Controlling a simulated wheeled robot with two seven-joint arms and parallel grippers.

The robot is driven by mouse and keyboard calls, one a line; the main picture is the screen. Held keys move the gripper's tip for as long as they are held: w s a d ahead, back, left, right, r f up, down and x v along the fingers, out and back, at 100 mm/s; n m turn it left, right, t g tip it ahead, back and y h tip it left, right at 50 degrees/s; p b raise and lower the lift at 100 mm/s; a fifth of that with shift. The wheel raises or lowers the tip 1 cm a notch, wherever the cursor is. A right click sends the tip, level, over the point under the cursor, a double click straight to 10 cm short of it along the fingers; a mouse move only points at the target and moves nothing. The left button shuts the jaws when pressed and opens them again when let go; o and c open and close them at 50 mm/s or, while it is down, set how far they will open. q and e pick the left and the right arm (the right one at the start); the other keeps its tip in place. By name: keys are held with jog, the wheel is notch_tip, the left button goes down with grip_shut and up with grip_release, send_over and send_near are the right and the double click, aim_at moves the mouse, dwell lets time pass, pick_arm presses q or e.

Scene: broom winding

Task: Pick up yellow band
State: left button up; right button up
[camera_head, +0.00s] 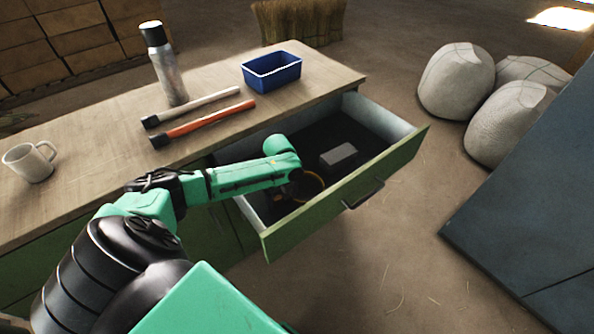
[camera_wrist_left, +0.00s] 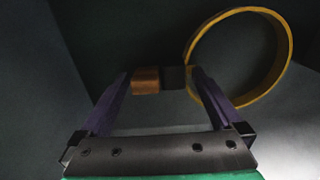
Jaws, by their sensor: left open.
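The yellow band (camera_wrist_left: 287,50) is a round ring in the upper right of the left wrist view. In the head view, part of it (camera_head: 319,180) shows inside the open drawer, partly hidden by my left arm. My left gripper (camera_wrist_left: 160,76) is open, with its two purple fingers apart. It also shows in the head view (camera_head: 299,187), dark and low in the drawer. The right finger's tip overlaps the band's left edge in the picture; I cannot tell if they touch. Most of the band lies right of the fingers.
A small orange-brown and dark block (camera_wrist_left: 147,80) shows between the fingertips. The drawer (camera_head: 415,143) also holds a grey block (camera_head: 338,154). On the workbench (camera_head: 95,120) are a blue bin (camera_head: 272,75), a flask (camera_head: 168,75), two rods (camera_head: 205,122) and a mug (camera_head: 28,165).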

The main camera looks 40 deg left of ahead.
pick_arm(q)
jog(key=c, duration=1.3)
dwell(0.5)
